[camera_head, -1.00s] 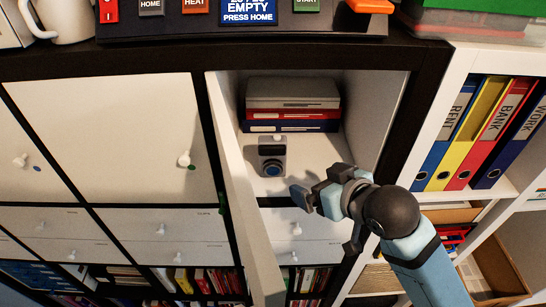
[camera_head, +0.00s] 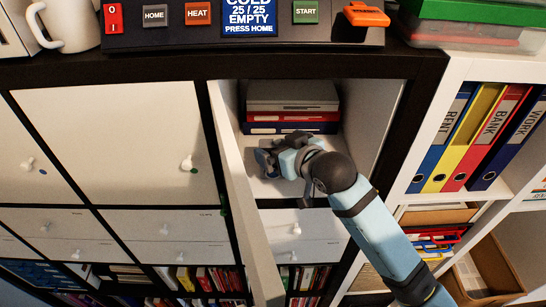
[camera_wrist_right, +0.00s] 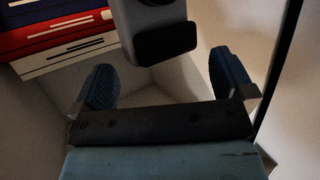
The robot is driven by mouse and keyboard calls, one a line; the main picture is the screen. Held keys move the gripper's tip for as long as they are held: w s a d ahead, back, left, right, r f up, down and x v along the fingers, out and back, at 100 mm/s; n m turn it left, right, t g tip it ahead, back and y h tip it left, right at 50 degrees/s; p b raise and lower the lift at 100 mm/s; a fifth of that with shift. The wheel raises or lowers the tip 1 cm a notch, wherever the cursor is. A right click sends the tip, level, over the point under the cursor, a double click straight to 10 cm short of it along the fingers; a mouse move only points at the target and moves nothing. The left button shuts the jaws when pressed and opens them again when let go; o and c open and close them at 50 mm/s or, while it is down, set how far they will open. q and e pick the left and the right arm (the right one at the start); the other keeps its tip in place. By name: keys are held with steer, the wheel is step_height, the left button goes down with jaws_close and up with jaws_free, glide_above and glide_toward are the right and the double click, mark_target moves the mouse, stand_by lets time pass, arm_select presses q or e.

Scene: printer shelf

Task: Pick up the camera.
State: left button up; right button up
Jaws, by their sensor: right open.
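The camera, a grey body with a dark panel, shows at the top of the right wrist view (camera_wrist_right: 150,15). It stands just beyond the fingertips, roughly in line with the gap between them. In the head view my right gripper (camera_head: 270,160) is inside the open cubby and hides most or all of the camera. The two blue fingers of my right gripper (camera_wrist_right: 165,80) are spread wide with nothing between them. I cannot tell how far the fingertips are from the camera. My left gripper is not in view.
Stacked boxes (camera_head: 291,108) lie at the back of the cubby, close to my right gripper. The opened door (camera_head: 245,190) hangs along the cubby's left side. The cubby's right wall (camera_head: 370,115) is near my right arm. Binders (camera_head: 475,135) stand on the right shelf.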

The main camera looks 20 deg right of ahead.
mark_target(275, 144)
steer(key=shift+x, duration=1.5)
steer(key=shift+d, duration=0.1)
steer(key=c, duration=1.3)
steer(key=shift+r, duration=0.1)
steer(key=shift+c, duration=0.2)
